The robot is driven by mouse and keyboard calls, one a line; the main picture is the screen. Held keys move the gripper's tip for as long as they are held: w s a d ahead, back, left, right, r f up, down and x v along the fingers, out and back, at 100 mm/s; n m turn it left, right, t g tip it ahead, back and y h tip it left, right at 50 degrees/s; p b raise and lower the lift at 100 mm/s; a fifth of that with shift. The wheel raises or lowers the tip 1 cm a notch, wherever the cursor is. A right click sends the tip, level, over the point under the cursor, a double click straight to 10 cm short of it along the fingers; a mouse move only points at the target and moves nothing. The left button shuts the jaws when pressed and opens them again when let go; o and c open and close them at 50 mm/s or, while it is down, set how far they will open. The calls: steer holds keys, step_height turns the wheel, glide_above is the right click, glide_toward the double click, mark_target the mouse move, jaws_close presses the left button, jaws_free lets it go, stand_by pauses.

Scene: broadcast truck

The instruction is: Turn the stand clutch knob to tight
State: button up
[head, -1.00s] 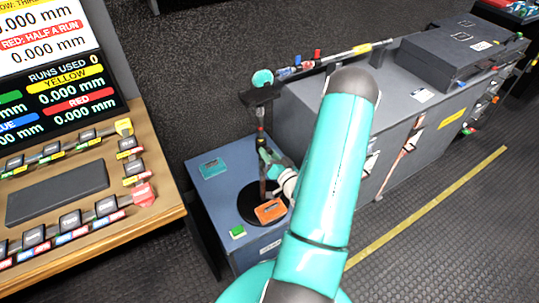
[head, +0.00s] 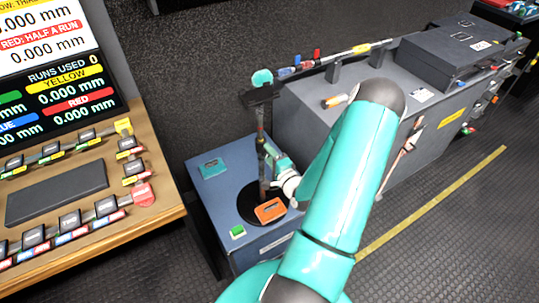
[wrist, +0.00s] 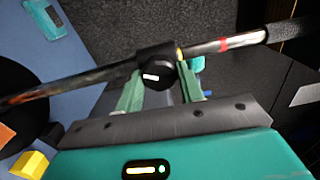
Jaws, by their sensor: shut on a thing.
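The stand clutch knob (wrist: 152,77) is a round black knob with a short white mark, on a black collar around the stand's metal pole (wrist: 213,48). The mark lies roughly level in the wrist view. My gripper (wrist: 159,72) has one green finger on each side of the knob and is shut on it. In the head view the stand rises from a round black base (head: 247,208) on a blue cabinet. My gripper (head: 268,155) is at the pole there, and the knob is too small to make out.
A long grey case (head: 310,120) stands behind my arm. A desk with a keyboard panel (head: 57,192) is at left.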

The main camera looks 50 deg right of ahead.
steer(key=m, duration=1.1)
steer(key=shift+f+m, duration=0.1)
steer(key=shift+m, duration=0.2)
stand_by(0.4)
steer(key=o, duration=1)
steer(key=shift+a, duration=0.1)
steer(key=v, duration=1.4)
